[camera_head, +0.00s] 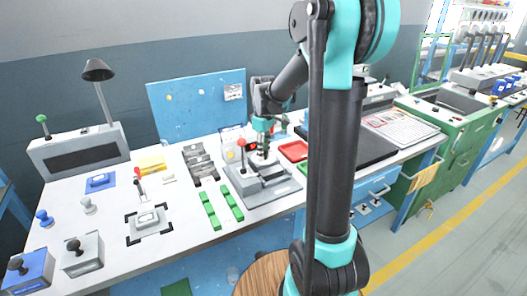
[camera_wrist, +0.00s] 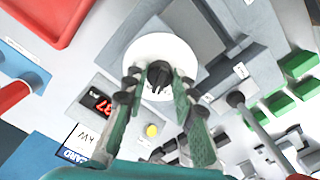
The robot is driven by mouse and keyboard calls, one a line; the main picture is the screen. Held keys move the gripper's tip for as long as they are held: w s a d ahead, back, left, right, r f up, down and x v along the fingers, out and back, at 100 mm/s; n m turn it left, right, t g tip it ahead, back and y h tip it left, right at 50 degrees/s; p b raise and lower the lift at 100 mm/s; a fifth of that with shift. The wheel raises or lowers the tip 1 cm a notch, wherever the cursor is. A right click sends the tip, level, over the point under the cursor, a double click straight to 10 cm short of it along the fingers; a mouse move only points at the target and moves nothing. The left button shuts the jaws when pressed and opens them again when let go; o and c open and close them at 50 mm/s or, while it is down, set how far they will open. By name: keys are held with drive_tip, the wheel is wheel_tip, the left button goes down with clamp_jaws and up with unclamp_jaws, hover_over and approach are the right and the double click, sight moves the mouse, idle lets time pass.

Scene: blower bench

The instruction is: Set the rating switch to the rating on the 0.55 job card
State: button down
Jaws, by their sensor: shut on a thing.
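My gripper (camera_wrist: 158,82) points down and is shut on a small black knob (camera_wrist: 158,72), which stands in the middle of a round white dial (camera_wrist: 180,52). The fingertips lie on both sides of the knob. A red lit display (camera_wrist: 98,103) sits beside the dial; its digits are partly hidden, and I read only "37". A card (camera_wrist: 82,138) marked "kW" and a blue piece lettered "CARD" (camera_wrist: 72,157) lie at the lower left. No 0.55 is readable. In the head view my gripper (camera_head: 264,149) is over the grey fixture (camera_head: 268,188), with the dial hidden.
A yellow button (camera_wrist: 151,130) is close to the fingers. A red-knobbed lever (camera_head: 241,143) rises left of my gripper. Green blocks (camera_head: 211,210) lie in front, and a red tray (camera_head: 294,151) is to the right.

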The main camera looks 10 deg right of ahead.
drive_tip(key=n, duration=0.7)
idle(0.6)
drive_tip(key=c, duration=1.2)
unclamp_jaws()
